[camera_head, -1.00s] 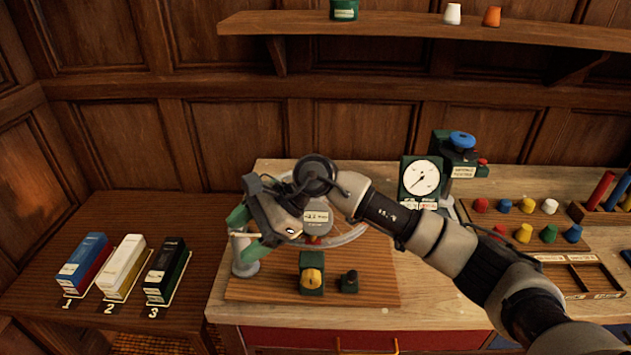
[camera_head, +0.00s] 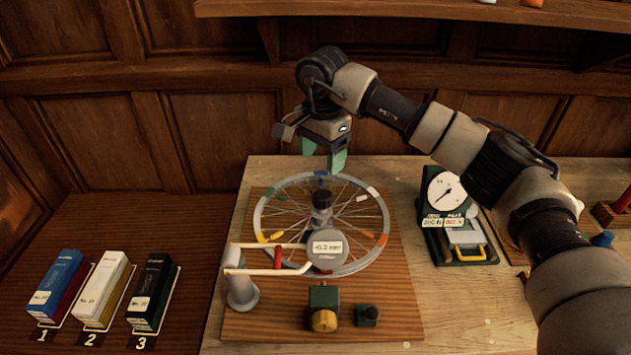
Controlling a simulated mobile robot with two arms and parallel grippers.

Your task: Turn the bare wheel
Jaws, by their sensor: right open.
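The bare spoked wheel (camera_head: 374,258) lies flat on a wooden base board (camera_head: 405,320), with a dark hub post at its middle. Coloured tabs sit around its rim: blue, white, orange, yellow, green and red. A round gauge (camera_head: 327,250) reading about -0.2 mm sits over the near part of the wheel, on arms from a grey post (camera_head: 241,292). My right gripper (camera_head: 324,158) is open and empty, its green fingers pointing down just above the far rim near the blue tab. I cannot tell if they touch it. My left gripper is not in view.
A green block with a yellow knob (camera_head: 323,309) and a small black knob (camera_head: 367,315) stand at the board's front. A dial scale (camera_head: 446,193) stands to the right. Numbered boxes (camera_head: 99,290) stand on the darker left table. A shelf (camera_head: 430,8) runs above.

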